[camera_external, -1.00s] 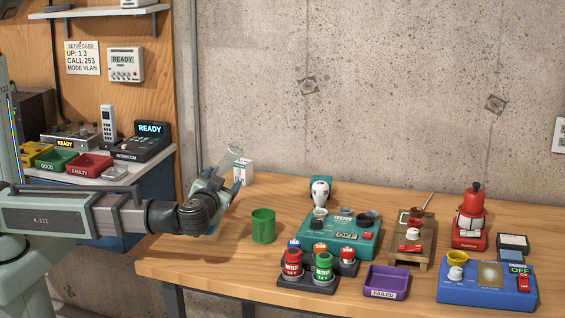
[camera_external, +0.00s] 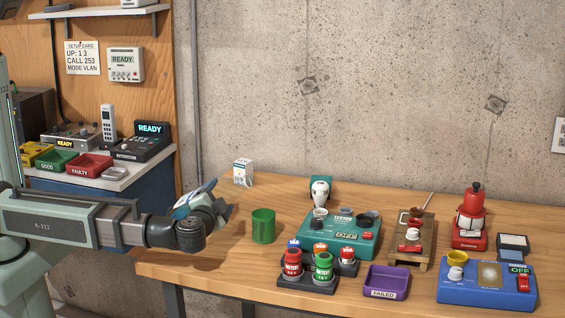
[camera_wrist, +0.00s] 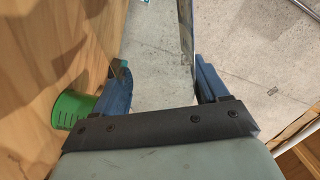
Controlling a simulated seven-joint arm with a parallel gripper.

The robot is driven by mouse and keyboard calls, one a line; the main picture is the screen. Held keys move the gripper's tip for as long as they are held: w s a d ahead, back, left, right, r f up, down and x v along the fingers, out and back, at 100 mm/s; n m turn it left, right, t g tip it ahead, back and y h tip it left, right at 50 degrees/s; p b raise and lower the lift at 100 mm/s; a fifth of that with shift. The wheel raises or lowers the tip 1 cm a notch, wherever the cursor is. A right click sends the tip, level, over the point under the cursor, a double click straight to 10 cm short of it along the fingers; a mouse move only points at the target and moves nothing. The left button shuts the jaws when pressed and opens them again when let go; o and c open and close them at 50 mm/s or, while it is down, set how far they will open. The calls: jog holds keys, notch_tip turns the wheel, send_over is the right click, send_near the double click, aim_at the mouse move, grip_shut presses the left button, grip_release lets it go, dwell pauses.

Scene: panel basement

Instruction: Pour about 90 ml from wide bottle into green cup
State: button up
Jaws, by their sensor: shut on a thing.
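The green cup (camera_external: 263,226) stands upright on the wooden table, near its left end. It also shows at the left edge of the wrist view (camera_wrist: 72,108). My gripper (camera_external: 220,199) is left of the cup and a little higher, apart from it. In the wrist view its blue fingers (camera_wrist: 160,78) are spaced apart, shut on the wide bottle. The bottle is clear and hard to make out; its outline and liquid level cannot be told, and my wrist hides most of it in the external view.
A teal machine (camera_external: 340,235) stands right of the cup. A dark rack (camera_external: 308,282) with red and green containers is in front. A purple tray (camera_external: 386,281) and blue device (camera_external: 487,283) are further right. A small white box (camera_external: 243,171) stands behind the cup.

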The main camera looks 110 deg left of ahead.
jog(key=f+m, duration=0.2)
jog(key=shift+s+f+m, duration=0.25)
jog(key=shift+f+m, duration=0.05)
jog(key=shift+w+r+m, duration=0.25)
jog(key=shift+w+m, duration=0.1)
jog(key=shift+m, duration=0.45)
jog(key=shift+r+m, duration=0.5)
jog(key=shift+w+r+m, duration=0.15)
jog(key=shift+r+m, duration=0.75)
jog(key=shift+m, duration=0.1)
dwell(0.4)
jog(key=shift+s+r, duration=0.15)
jog(key=shift+s, duration=0.45)
dwell(0.4)
jog(key=shift+r+m, duration=0.2)
jog(key=shift+m, duration=0.3)
dwell(1.3)
